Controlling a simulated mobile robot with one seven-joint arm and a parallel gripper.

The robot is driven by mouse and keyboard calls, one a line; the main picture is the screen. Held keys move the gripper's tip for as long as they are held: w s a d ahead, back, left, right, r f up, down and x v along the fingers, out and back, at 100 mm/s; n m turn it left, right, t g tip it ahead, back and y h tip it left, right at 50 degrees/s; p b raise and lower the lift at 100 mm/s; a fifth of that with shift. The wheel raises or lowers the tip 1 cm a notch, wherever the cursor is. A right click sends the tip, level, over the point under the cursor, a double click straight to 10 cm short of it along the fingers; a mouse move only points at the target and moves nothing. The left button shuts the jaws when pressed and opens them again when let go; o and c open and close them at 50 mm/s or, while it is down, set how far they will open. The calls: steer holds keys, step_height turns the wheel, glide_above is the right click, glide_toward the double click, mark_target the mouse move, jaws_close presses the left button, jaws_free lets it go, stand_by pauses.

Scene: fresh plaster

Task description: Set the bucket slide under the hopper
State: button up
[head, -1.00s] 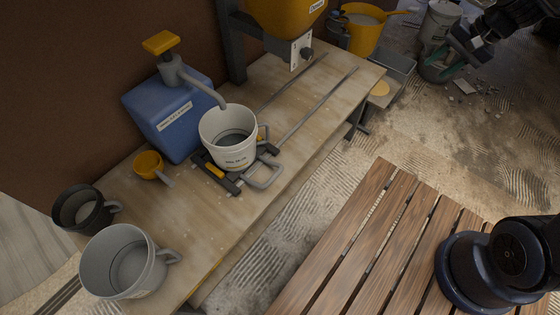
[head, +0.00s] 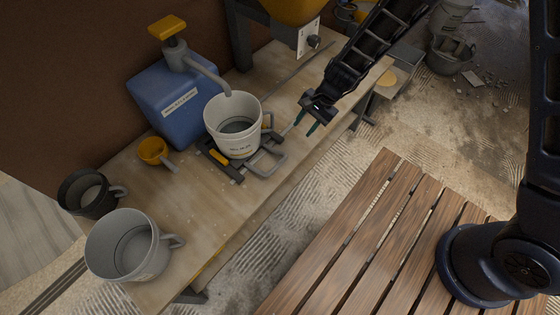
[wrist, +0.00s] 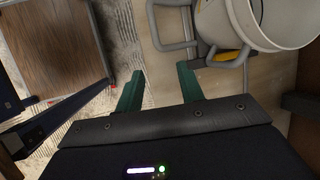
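A white bucket (head: 233,127) stands upright on the bucket slide (head: 226,169), a dark sled with yellow parts and a grey loop handle (head: 268,161). The slide sits at the near end of two metal rails on the workbench, under the spout of a blue pump container (head: 172,100). The yellow hopper (head: 290,8) is farther back along the rails, mostly cut off by the frame top. My gripper (head: 300,128) is open and empty, just right of the handle. In the wrist view, its green fingers (wrist: 159,88) are apart, with the handle (wrist: 172,28) beyond them, untouched.
A yellow scoop (head: 152,151), a black mug-like pot (head: 88,193) and a large grey jug (head: 128,247) stand at the bench's near left. A slatted wooden platform (head: 372,235) is at the lower right. The bench between bucket and hopper is clear apart from the rails and my arm.

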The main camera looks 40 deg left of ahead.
glide_toward(278, 165)
steer(key=shift+h, duration=0.3)
steer(key=x, duration=0.8)
steer(key=shift+a, duration=0.3)
jaws_close()
